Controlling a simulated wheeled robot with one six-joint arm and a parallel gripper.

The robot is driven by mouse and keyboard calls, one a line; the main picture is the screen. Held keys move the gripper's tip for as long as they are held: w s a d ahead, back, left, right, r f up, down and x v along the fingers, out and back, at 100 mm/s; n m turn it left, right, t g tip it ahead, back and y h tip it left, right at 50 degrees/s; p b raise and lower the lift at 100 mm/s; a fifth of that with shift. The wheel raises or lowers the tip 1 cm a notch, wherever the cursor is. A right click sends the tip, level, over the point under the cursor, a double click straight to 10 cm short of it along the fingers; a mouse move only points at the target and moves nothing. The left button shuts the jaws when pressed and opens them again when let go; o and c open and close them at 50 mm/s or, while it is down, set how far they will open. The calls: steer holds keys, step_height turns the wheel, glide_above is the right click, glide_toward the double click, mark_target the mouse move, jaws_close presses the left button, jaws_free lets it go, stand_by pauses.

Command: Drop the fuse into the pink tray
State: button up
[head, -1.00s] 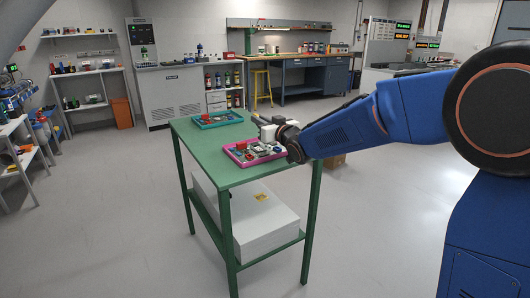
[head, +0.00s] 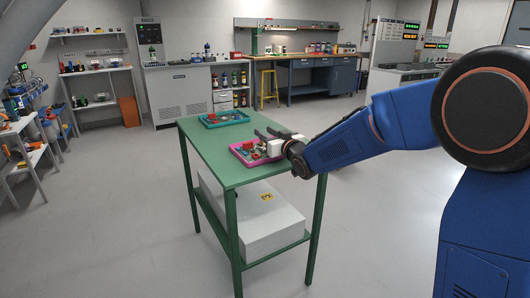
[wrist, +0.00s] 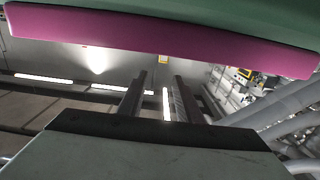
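The pink tray (head: 240,161) lies on the green table (head: 205,150), with several small parts in it, one red. My gripper (head: 264,132) is at the tray's right side, low over or beside it, its two dark fingers pointing toward the back left. In the wrist view the fingers (wrist: 158,90) stand apart with a gap between them. The pink tray's wall (wrist: 160,35) crosses the top of that view. I cannot make out the fuse; a thin bright strip shows between the fingers, and I cannot tell whether it is a lamp behind.
A teal tray (head: 208,125) with parts stands at the table's far end. The table top between and left of the trays is clear. A white box (head: 270,222) sits on the lower shelf. A workbench (head: 310,60) and a yellow stool (head: 262,88) are farther back.

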steer(key=v, duration=1.7)
steer(key=shift+d, duration=0.2)
steer(key=shift+s+d, duration=0.1)
steer(key=shift+s, duration=0.05)
steer(key=s+d+f+m+g+h, duration=0.2)
steer(key=s+d+f+h, duration=0.15)
steer(key=s+d, duration=0.45)
steer(key=s+d+f+m+g+h, duration=0.25)
steer(key=s+d+h, duration=0.2)
steer(key=d, duration=0.65)
steer(key=s+d+f+g, duration=0.2)
steer(key=s, duration=0.6)
steer(key=s+d+f+m+g+h, duration=0.1)
steer(key=s+f, duration=0.1)
steer(key=s, duration=0.5)
steer(key=s+d+f+m+g+h, duration=0.1)
steer(key=s+d+f+g, duration=0.1)
steer(key=s, duration=0.6)
steer(key=shift+s+d+g, duration=0.3)
steer(key=shift+d+g, duration=0.05)
steer(key=shift+d, duration=0.05)
